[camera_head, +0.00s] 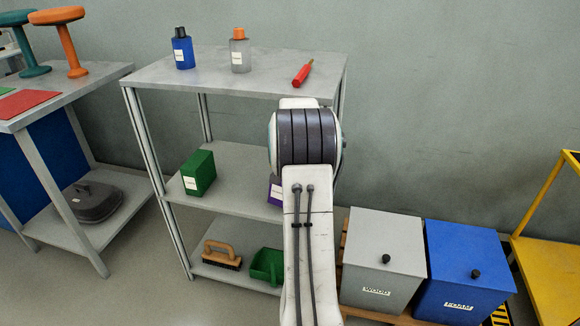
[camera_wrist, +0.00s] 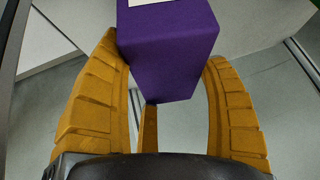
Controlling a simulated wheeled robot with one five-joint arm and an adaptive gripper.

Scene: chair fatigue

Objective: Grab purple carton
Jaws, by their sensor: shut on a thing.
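The purple carton (camera_wrist: 168,50) is large in the wrist view, with part of a white label at its top edge. My gripper (camera_wrist: 165,70) has its orange fingers around the carton, one on each side, and is shut on it. In the head view only a small purple corner of the carton (camera_head: 275,191) shows at the middle shelf, beside my arm. My arm hides the rest of the carton and my gripper there.
A green carton (camera_head: 198,172) stands to the left on the same middle shelf (camera_head: 235,199). The top shelf (camera_head: 215,78) holds a blue bottle (camera_head: 183,50), a grey bottle (camera_head: 240,52) and a red tool (camera_head: 302,74). A brush (camera_head: 222,255) and a green scoop (camera_head: 267,266) lie below. Grey (camera_head: 383,255) and blue (camera_head: 465,265) bins stand right.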

